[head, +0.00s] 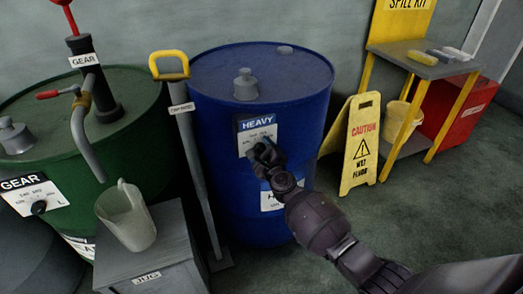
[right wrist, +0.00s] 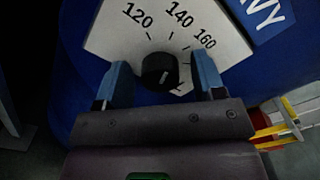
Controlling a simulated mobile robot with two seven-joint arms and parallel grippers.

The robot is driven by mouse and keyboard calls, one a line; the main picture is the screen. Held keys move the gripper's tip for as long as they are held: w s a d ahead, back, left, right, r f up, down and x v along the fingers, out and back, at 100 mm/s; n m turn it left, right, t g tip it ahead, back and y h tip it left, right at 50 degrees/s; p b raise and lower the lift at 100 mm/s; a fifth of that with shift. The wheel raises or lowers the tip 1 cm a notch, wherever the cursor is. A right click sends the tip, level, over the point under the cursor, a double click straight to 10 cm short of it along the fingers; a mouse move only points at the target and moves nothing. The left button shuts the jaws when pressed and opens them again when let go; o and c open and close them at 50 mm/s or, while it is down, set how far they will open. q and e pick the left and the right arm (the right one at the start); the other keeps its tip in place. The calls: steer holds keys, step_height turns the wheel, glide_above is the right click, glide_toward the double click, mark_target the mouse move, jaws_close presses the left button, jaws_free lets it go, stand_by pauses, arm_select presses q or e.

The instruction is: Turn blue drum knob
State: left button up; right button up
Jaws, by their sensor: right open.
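The blue drum (head: 300,95) stands upright at the centre of the head view. Its white dial plate, headed HEAVY (head: 257,124), is on its front. The dial's black knob (right wrist: 160,72) shows in the right wrist view below the numbers 120, 140 and 160, with a small light mark on its face. My right gripper (right wrist: 163,80) is open, with one blue fingertip on each side of the knob and a visible gap at both. In the head view my right gripper (head: 265,153) is in front of the dial and hides the knob. My left gripper is not in view.
A green drum (head: 135,85) with a pump and its own knob (head: 39,207) stands at left. A jug (head: 127,215) sits on a grey stand (head: 165,250). A yellow-handled post (head: 190,130) is left of the blue drum, a yellow caution sign (head: 360,145) right.

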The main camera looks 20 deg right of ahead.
steer(key=shift+s, duration=0.1)
steer(key=shift+s, duration=0.2)
steer(key=s+p, duration=0.2)
steer(key=s, duration=0.8)
steer(key=shift+s+d, duration=0.15)
